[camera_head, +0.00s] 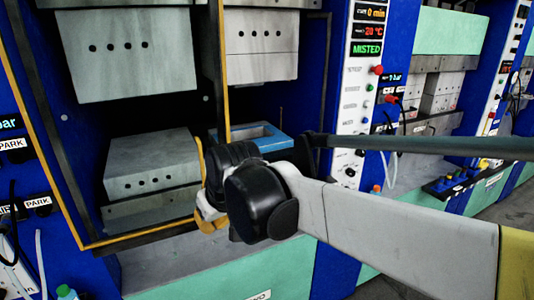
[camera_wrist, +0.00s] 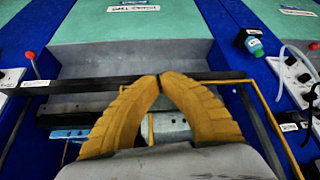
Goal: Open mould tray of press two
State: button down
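The press in front of me has grey upper blocks (camera_head: 125,45) and grey lower blocks (camera_head: 150,165) with a gap between them. A blue tray-like mould part (camera_head: 258,137) sits on its right side, partly hidden by my gripper; a blue part also shows at the left in the wrist view (camera_wrist: 68,134). A dark guard frame with yellow edging (camera_head: 140,237) stands at the press front. My gripper (camera_head: 203,182) is at this frame. In the wrist view its yellow fingertips (camera_wrist: 160,79) come together at a dark bar; I cannot tell whether they hold it.
A grey ledge (camera_head: 160,264) and a teal front panel (camera_head: 200,285) lie below the opening.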

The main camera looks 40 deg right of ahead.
jog(key=w+d+r+p, duration=0.4)
jog(key=w+d+r, duration=0.2)
jog(key=w+d, duration=0.15)
jog(key=w+d+m+g+p, duration=0.1)
jog(key=w+d+p, duration=0.35)
jog(key=d, duration=0.65)
jog(key=w+d+m+g+p, duration=0.1)
jog(key=w+d+p, duration=0.35)
jog(key=d, duration=0.65)
jog(key=w+d+f+p, duration=0.2)
jog(key=d+f, duration=0.4)
jog(key=f, duration=0.5)
jog(key=shift+w+f+p, duration=0.35)
jog(key=shift+w+p, duration=0.05)
jog(key=shift+w, duration=0.3)
